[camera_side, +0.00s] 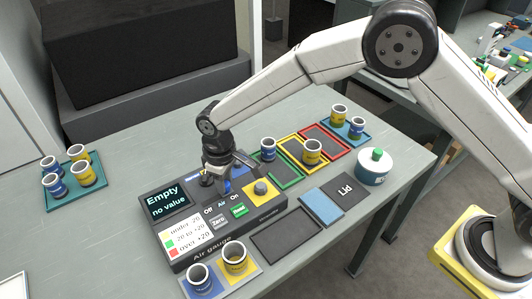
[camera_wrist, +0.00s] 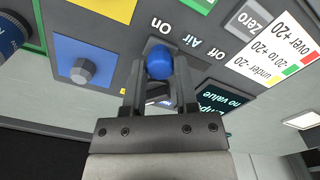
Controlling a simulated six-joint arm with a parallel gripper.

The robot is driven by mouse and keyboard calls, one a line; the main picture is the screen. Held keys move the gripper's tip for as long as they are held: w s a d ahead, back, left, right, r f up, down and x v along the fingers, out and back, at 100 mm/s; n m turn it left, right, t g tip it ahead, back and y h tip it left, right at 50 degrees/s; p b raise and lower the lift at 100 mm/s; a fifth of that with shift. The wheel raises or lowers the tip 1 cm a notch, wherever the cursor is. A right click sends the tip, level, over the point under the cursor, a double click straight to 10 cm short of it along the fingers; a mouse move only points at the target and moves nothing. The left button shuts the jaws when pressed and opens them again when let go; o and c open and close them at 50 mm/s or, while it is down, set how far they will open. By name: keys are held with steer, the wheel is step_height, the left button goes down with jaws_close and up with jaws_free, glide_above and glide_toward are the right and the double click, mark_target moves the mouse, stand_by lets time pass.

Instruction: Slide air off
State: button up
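The air gauge (camera_side: 215,225) is a dark box on the grey bench, with a screen (camera_side: 165,198) reading "Empty, no value". Its air slider has a round blue knob (camera_wrist: 160,66), seen in the wrist view beside the "On" label (camera_wrist: 161,26); "Off" (camera_wrist: 216,54) is at the other end. My gripper (camera_wrist: 161,72) is down at the gauge, one finger on each side of the blue knob. The frames do not show clearly whether the fingers press on it. In the side view my gripper (camera_side: 226,180) hides the slider.
A blue and yellow pad (camera_side: 215,290) with two cups lies in front of the gauge. Green, yellow and red trays (camera_side: 322,134), some with cups, stand behind it. A teal tray (camera_side: 75,201) with several cups is at left. A lidded pot (camera_side: 373,171) is at right.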

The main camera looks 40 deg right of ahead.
jaws_close()
stand_by(1.1)
